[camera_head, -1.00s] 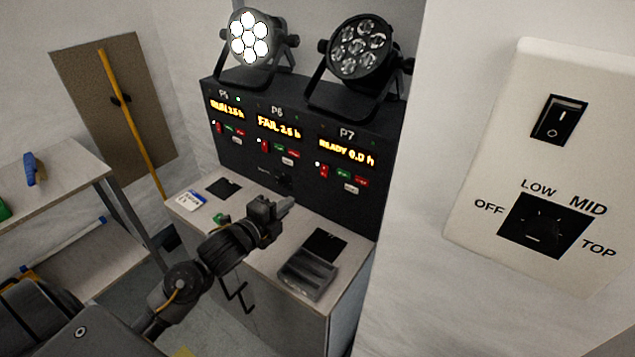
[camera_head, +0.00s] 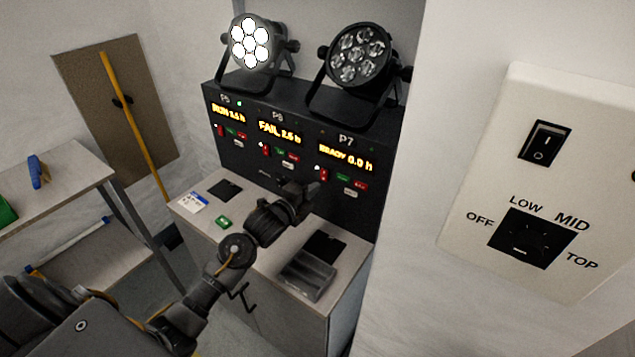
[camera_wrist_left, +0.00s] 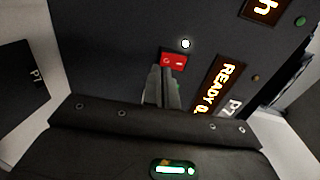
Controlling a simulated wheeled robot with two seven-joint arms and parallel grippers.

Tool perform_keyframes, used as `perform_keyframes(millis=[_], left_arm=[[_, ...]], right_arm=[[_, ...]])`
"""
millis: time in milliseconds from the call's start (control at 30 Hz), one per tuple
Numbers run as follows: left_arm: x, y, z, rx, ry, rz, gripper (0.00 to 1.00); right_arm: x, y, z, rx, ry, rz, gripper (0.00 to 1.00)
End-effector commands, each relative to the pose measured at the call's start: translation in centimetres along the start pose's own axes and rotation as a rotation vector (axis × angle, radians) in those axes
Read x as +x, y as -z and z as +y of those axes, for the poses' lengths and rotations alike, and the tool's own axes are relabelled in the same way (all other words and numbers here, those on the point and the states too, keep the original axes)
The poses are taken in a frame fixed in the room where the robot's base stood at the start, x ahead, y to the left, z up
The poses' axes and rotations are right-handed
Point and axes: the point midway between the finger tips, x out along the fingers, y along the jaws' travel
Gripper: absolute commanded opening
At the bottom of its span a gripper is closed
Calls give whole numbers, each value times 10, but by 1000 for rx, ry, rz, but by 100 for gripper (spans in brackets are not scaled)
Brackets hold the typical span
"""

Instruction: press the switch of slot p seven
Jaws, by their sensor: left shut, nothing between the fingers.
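The P7 slot is at the right of the black panel (camera_head: 300,165). Its amber display (camera_head: 345,158) reads READY 0.0 h. Its red rocker switch (camera_head: 322,174) sits below the display's left end, with a small white light beside it. My left gripper (camera_head: 306,190) is shut and empty, just in front of the panel below that switch. In the left wrist view the closed fingers (camera_wrist_left: 163,85) point at the red switch (camera_wrist_left: 173,61), and their tips appear at its lower edge. I cannot tell whether they touch it. My right gripper is not in view.
P6 reads FAIL (camera_head: 280,132) and P5 reads RUN, left of P7. A lit lamp (camera_head: 249,42) and an unlit lamp (camera_head: 357,55) stand on top. A grey tray (camera_head: 307,275) and a green item (camera_head: 223,222) lie on the bench. A wall switch plate (camera_head: 545,180) is at right.

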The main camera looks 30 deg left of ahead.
Motion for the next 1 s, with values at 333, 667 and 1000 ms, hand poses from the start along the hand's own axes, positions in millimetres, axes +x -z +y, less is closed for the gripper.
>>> perform_keyframes(millis=[333, 667, 1000], left_arm=[[26, 0, 0, 0, 0, 0, 0], [27, 0, 1, 1, 2, 0, 0], [32, 0, 2, 0, 55, 1, 0]], right_arm=[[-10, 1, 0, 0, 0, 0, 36], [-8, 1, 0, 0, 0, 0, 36], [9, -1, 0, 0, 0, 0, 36]])
